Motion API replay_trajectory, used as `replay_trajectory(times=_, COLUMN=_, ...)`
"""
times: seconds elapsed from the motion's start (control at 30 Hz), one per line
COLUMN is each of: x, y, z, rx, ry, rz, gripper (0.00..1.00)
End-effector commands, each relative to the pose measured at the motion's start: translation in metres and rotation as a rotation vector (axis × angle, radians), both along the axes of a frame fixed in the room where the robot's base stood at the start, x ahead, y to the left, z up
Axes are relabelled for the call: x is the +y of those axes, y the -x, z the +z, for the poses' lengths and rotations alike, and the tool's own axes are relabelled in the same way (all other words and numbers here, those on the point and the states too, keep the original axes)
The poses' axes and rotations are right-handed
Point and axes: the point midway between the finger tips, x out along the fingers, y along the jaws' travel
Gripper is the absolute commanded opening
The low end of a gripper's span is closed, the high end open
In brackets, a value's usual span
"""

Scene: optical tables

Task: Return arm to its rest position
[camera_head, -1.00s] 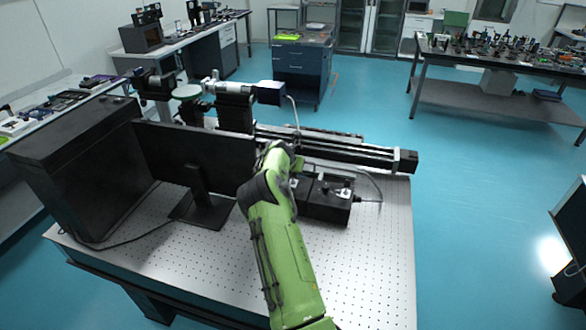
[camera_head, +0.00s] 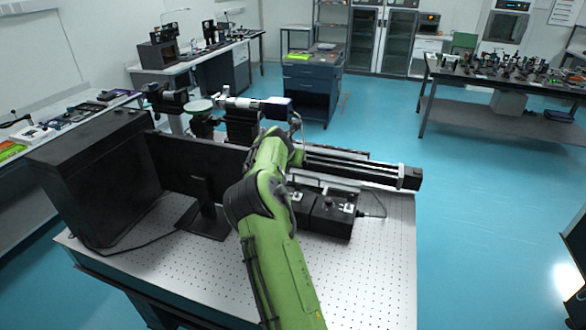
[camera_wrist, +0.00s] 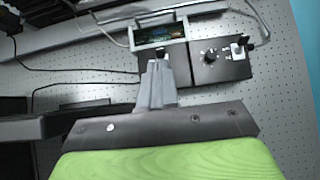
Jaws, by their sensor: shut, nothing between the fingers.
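My green arm reaches over the perforated optical table (camera_head: 378,290) in the head view, bent at its dark joint. Its far end hides my gripper there. In the wrist view my gripper (camera_wrist: 158,68) is shut, with its grey fingers together and nothing between them. The fingertips point toward a small framed device (camera_wrist: 160,34) and black control boxes (camera_wrist: 222,66) on the table. I cannot tell the exact height of the gripper above the table.
A black monitor (camera_head: 190,165) and a black case (camera_head: 95,180) stand left of my arm. A long black rail stage (camera_head: 360,170) lies behind it. The table's front right is bare. Blue floor (camera_head: 480,200) is open to the right.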

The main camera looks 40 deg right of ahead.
Motion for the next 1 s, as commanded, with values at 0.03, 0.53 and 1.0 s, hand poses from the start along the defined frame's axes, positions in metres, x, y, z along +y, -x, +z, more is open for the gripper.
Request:
replay_trajectory(times=0.03, x=0.0, y=0.0, z=0.0, rx=0.001, ry=-0.001, rz=0.001, gripper=0.0)
replay_trajectory(times=0.53, x=0.008, y=0.004, z=0.012, rx=-0.063, ry=-0.046, rz=-0.058, gripper=0.0)
replay_trajectory(times=1.0, x=0.272, y=0.143, z=0.114, rx=-0.679, ry=-1.036, rz=-1.044, gripper=0.0)
